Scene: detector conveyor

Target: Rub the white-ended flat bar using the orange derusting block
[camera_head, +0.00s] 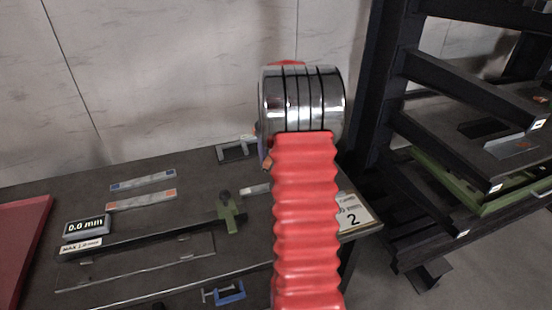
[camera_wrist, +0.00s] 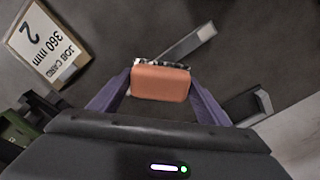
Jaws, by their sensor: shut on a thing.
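The orange derusting block (camera_wrist: 160,84) is between the purple fingers of my gripper (camera_wrist: 160,90) in the wrist view, and the gripper is shut on it. A grey flat bar with a whitish end (camera_wrist: 207,32) runs from behind the block up to the right. The block overlaps the bar's near end in this view, and I cannot tell whether they touch. In the head view, part of this bar (camera_head: 255,189) shows on the dark table, left of my red arm. My arm hides the block and most of my gripper there.
A blue-ended bar (camera_head: 143,180) and an orange-ended bar (camera_head: 141,200) lie at the table's left. A gauge with a green slider (camera_head: 229,213), a grey bracket (camera_head: 236,150), a blue clamp (camera_head: 230,292) and a job card (camera_head: 353,214) are nearby. A dark rack (camera_head: 400,130) stands right.

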